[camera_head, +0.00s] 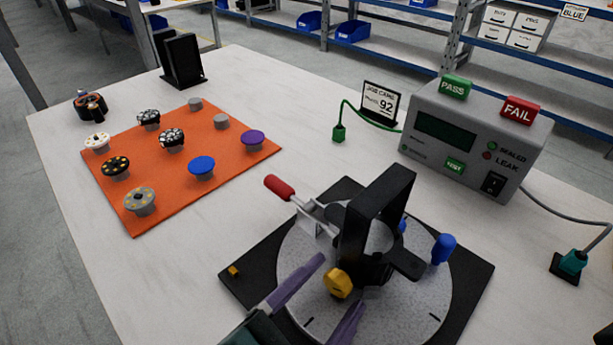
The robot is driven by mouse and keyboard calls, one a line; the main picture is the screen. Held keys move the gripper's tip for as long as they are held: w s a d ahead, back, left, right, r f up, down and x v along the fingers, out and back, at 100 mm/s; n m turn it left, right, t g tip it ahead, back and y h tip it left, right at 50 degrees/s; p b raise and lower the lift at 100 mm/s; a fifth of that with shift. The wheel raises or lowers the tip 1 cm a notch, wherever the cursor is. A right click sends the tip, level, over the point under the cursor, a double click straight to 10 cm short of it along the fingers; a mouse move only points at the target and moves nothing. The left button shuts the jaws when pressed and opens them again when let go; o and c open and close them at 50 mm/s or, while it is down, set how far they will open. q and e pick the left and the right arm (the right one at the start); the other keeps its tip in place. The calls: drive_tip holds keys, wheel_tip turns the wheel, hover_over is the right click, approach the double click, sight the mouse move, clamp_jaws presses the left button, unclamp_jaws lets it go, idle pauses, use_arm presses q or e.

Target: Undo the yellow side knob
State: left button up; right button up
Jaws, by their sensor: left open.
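The yellow side knob (338,283) sits low on the front of the black fixture (377,215), above a round speckled plate (300,255). My left gripper (334,286) comes in from the bottom edge with its two purple fingers apart. The fingers lie on either side of the knob in the picture, the left one reaching up beside it and the right one below it. I cannot tell whether they touch it. The gripper holds nothing that I can see. My right gripper is not in view.
A red-handled clamp (279,187) and a blue knob (443,248) stand close around the fixture. An orange mat (225,175) with several caps lies at left. A grey tester (474,135) with PASS and FAIL signs stands behind right. The table's front left is clear.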

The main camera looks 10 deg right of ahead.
use_arm(q)
clamp_jaws()
idle(0.6)
